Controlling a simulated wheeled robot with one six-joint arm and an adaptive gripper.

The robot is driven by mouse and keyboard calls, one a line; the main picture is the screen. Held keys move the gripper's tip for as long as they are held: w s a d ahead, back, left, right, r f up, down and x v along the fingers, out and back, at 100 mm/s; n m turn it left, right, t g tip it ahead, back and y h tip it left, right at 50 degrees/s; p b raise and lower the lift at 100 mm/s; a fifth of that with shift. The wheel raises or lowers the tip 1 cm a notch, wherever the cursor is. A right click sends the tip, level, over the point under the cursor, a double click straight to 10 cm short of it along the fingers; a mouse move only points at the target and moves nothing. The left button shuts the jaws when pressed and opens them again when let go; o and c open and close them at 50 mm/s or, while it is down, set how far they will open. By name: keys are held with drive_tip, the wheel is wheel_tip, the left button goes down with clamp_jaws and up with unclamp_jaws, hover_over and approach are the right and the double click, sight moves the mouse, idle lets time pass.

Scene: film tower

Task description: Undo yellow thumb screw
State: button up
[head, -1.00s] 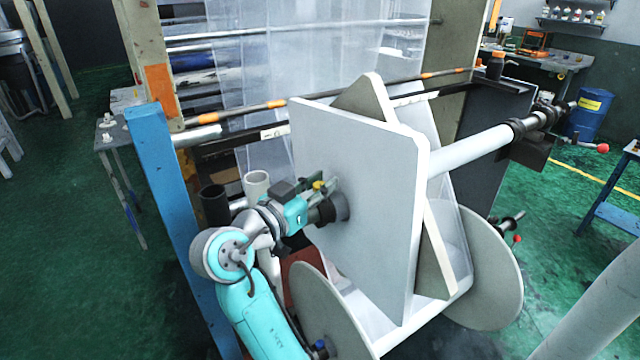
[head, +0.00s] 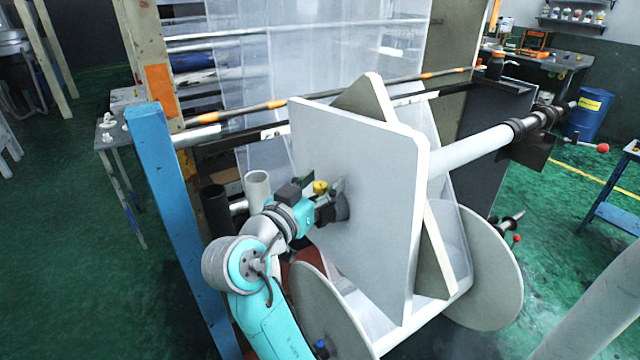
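The yellow thumb screw (head: 320,187) is a small knob on top of the dark collar (head: 340,207) around the shaft, against the left face of the big grey square plate (head: 360,190). My gripper (head: 328,194) is at the screw from the left, with its fingers around or beside the knob. The fingers are small and partly hidden, so I cannot tell whether they touch the knob or how far they are open.
A blue post (head: 165,190) stands close left of my arm. A round disc (head: 330,310) with a blue knob (head: 320,345) is below, and another disc (head: 485,268) is at the lower right. Dark and pale tubes (head: 258,188) stand behind my wrist.

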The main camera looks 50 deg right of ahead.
drive_tip(key=s+a, duration=0.2)
drive_tip(key=a, duration=0.9)
drive_tip(key=shift+s+a, duration=0.15)
drive_tip(key=shift+a, duration=0.25)
